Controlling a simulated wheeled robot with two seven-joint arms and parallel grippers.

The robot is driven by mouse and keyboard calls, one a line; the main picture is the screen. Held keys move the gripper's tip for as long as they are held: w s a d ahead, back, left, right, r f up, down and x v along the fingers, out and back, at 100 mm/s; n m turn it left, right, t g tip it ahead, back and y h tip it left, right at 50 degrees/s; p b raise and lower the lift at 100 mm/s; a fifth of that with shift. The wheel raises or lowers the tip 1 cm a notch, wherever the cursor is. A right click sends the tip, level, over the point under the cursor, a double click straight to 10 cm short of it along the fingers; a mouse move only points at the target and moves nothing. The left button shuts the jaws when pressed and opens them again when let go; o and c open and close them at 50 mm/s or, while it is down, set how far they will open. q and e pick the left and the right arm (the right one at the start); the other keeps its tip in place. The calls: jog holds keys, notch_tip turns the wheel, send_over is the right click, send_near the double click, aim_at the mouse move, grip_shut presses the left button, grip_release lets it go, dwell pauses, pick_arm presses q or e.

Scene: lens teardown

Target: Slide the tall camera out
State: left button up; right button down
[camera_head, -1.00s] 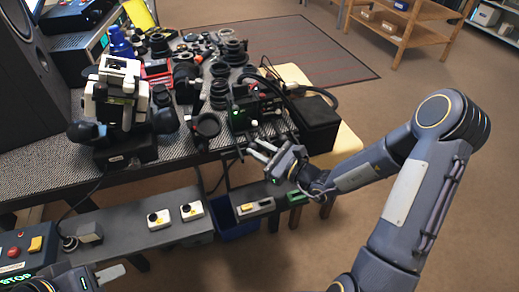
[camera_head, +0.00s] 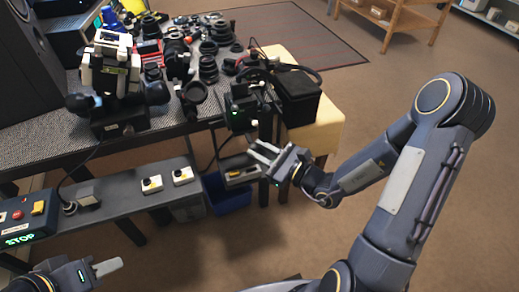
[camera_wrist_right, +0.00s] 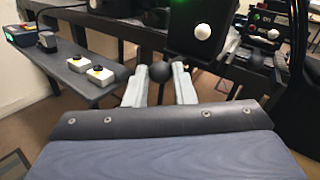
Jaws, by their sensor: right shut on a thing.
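A tall black boxy unit with green lights (camera_head: 240,117), which looks like the tall camera, stands at the front right edge of the bench. My right gripper (camera_head: 257,153) is just below and in front of it, its pale fingers pointing up and left. In the right wrist view the fingers (camera_wrist_right: 160,88) are closed around a dark round knob (camera_wrist_right: 160,72). A black block with a white button (camera_wrist_right: 204,32) is just above the knob; whether they are joined is unclear. My left gripper (camera_head: 93,270) is at the bottom left, partly out of frame, its jaw opening unclear.
A white-and-black device (camera_head: 112,70) and several lenses (camera_head: 209,68) crowd the bench. A black box (camera_head: 299,98) sits right of the unit. A lower shelf (camera_head: 115,200) holds small button boxes and a control box (camera_head: 28,218). A blue bin (camera_head: 226,194) is below.

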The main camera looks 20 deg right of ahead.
jog(key=shift+s+a+f, duration=0.1)
jog(key=shift+s+f, duration=0.05)
jog(key=shift+s, duration=0.05)
jog(key=c, duration=1.5)
grip_release()
jog(key=o, duration=0.3)
jog(key=v, duration=0.8)
